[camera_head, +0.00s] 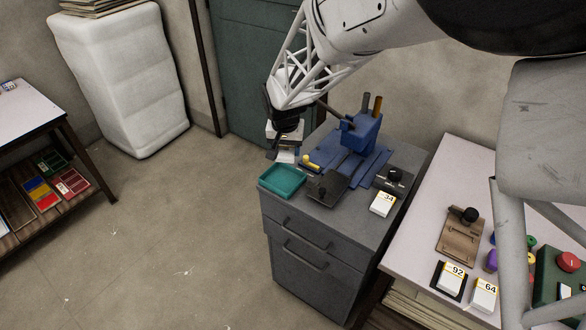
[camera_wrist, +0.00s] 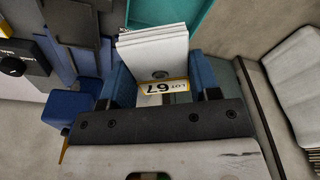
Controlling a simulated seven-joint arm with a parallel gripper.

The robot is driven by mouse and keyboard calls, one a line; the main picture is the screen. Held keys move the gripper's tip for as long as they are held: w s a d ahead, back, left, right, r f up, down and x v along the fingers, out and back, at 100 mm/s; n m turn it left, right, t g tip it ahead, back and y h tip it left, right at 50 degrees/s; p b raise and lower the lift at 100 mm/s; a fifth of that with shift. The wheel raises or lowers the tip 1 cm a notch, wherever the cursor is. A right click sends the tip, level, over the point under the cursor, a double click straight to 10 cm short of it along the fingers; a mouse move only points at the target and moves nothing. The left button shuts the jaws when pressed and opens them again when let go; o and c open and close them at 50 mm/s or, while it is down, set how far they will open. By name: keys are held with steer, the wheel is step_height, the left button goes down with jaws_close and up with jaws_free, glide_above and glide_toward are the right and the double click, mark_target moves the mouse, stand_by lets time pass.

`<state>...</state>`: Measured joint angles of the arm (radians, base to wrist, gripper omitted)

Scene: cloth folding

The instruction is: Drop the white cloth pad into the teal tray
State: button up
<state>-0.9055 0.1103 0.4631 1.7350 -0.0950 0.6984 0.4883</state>
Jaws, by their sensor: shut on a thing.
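The white cloth pad (camera_wrist: 152,50) is a folded stack with a yellow label reading LOT 67. In the wrist view it sits between the blue fingers of my gripper (camera_wrist: 161,78), which is shut on it. In the head view my gripper (camera_head: 285,146) hangs above the cabinet's back left part, with the pad (camera_head: 285,156) showing below it. The teal tray (camera_head: 283,180) lies at the cabinet's front left and looks empty. Its edge also shows at the top of the wrist view (camera_wrist: 165,12). The pad is apart from the tray, above and behind it in the head view.
A blue stand (camera_head: 362,140) with upright handles is right of my gripper. A dark plate (camera_head: 327,187), a black box with a knob (camera_head: 394,178) and a white pad marked 34 (camera_head: 383,205) share the grey cabinet (camera_head: 345,225). A second table (camera_head: 457,172) stands at the right.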

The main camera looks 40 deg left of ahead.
steer(key=shift+f, duration=2.55)
steer(key=o, duration=1)
steer(key=shift+s+d+r, duration=0.1)
steer(key=shift+s+r, duration=0.05)
steer(key=shift+r, duration=1.15)
steer(key=shift+s+d+r, duration=0.1)
steer(key=shift+s+r, duration=0.1)
steer(key=shift+r, duration=1.05)
steer(key=shift+s+d+r, duration=0.1)
steer(key=shift+s+r, duration=0.05)
steer(key=shift+r, duration=1.15)
